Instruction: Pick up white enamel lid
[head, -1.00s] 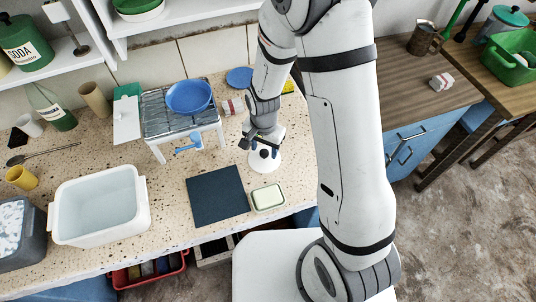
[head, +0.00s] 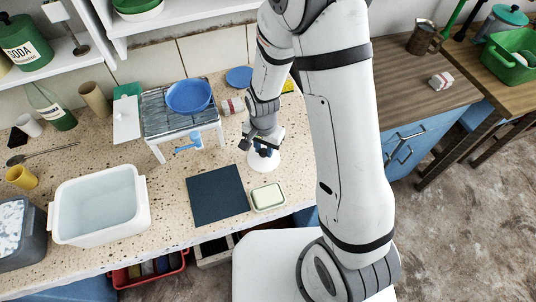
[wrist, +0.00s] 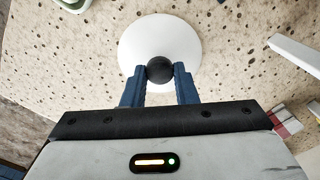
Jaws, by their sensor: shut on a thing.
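The white enamel lid (head: 264,163) is a round white disc with a black knob on the speckled counter, right of the dark mat, in the head view. It also shows in the wrist view (wrist: 145,45), with its black knob (wrist: 160,70) between the fingertips. My gripper (wrist: 160,73) has blue fingers shut on that knob from both sides. In the head view my gripper (head: 264,150) hides the knob and part of the lid. The lid looks flat on or very near the counter; I cannot tell if it is clear of it.
A dark square mat (head: 216,196) and a pale green soap dish (head: 268,197) lie near the lid. A grill stand (head: 155,125) with a blue pan (head: 189,96) stands to the left. A red-and-white packet (head: 232,106) lies behind. A white basin (head: 98,240) is further left.

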